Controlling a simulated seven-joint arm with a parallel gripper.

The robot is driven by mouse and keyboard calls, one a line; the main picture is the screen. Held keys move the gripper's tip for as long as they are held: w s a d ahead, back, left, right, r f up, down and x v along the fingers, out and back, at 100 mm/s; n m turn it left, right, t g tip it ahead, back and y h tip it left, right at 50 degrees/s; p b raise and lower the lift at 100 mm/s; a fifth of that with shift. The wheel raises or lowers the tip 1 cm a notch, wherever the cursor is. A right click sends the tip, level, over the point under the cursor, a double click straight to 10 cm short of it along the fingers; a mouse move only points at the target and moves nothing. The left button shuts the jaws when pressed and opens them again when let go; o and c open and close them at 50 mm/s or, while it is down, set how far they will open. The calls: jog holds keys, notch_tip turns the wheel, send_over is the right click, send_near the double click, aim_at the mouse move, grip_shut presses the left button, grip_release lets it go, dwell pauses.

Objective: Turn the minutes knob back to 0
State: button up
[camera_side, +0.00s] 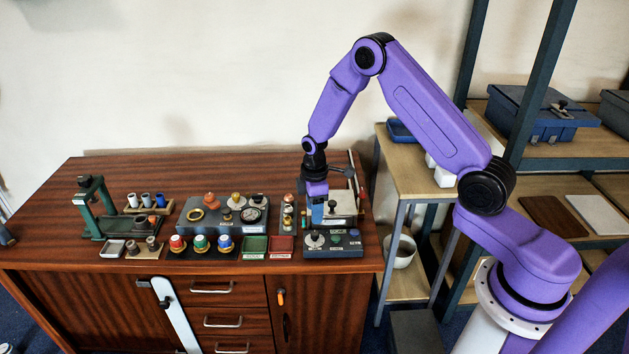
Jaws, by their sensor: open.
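A dark control panel (335,252) sits at the right front of the wooden cabinet top. It carries a knob on a pale round dial (315,240) at its left and small green buttons to the right. This dial may be the minutes knob, but its markings are too small to read. My gripper (318,203) points down just behind the panel, beside a blue and white machine (335,207). It is open and apart from the dial. Its fingertips are partly lost against the machine, and I cannot tell whether they touch it.
Left of the panel are red and green trays (282,244), a grey block with knobs and a gauge (222,214), and several coloured spools (200,243). A green press (95,207) stands far left. The back left of the top is clear. Shelves (560,155) stand at right.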

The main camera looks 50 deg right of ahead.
notch_tip(320, 180, up, 9)
jog(key=shift+r, duration=0.2)
dwell(0.4)
jog(key=s+a+r, duration=0.4)
jog(key=s+a, duration=0.1)
jog(key=s, duration=0.3)
jog(key=s+a+r, duration=0.5)
jog(key=s, duration=0.2)
jog(key=s+d+r, duration=0.1)
jog(key=s, duration=0.9)
jog(key=s+d+r+n, duration=0.1)
jog(key=s+d+r, duration=0.1)
jog(key=s, duration=0.7)
jog(key=shift+s, duration=0.35)
jog(key=shift+r, duration=0.1)
